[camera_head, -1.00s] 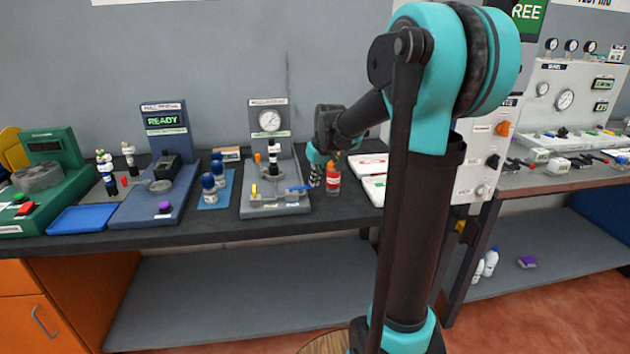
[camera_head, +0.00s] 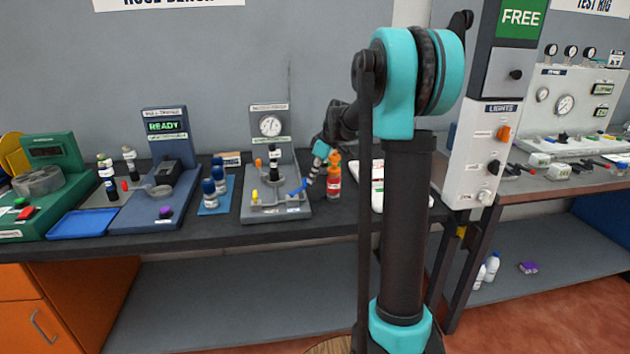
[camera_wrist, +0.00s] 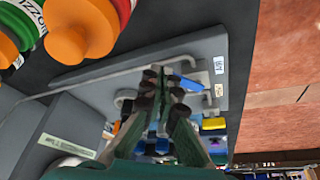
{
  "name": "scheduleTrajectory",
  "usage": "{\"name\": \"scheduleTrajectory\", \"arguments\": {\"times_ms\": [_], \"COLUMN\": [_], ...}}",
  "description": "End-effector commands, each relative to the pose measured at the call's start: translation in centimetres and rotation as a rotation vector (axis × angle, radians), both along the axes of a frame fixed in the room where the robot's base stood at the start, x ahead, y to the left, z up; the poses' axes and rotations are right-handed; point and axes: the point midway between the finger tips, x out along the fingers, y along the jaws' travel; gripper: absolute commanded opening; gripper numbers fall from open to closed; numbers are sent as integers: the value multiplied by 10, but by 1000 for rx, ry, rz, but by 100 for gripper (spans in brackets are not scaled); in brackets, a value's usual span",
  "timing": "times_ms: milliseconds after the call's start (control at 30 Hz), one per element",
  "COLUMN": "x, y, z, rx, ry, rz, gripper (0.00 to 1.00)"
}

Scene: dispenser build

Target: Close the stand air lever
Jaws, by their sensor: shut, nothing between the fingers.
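The grey stand (camera_head: 276,210) with a round gauge stands on the bench. Its blue lever (camera_head: 297,190) is at the stand's right side, slanting up to the right. In the wrist view the blue lever (camera_wrist: 187,83) lies beside a label that seems to read "AIR" (camera_wrist: 219,65). A yellow lever (camera_head: 255,196) is on the stand's left. My gripper (camera_head: 307,184) is shut and empty, tilted down to the left, with its tips at the blue lever. In the wrist view my fingertips (camera_wrist: 163,84) are close beside the lever; I cannot tell whether they touch.
A red bottle with an orange top (camera_head: 334,178) stands just right of my gripper and also looms at the wrist view's upper left (camera_wrist: 80,30). Blue-capped bottles (camera_head: 209,190) stand on a blue mat to the left. Bare bench lies in front of the stand.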

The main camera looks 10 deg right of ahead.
Motion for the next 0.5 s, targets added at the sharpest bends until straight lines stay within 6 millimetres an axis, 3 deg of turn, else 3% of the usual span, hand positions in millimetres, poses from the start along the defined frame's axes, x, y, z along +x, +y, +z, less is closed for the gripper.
{"name": "scheduleTrajectory", "arguments": {"times_ms": [500], "x": [33], "y": [23], "z": [0], "rx": [-1], "ry": [0], "rz": [484], "gripper": [0]}}
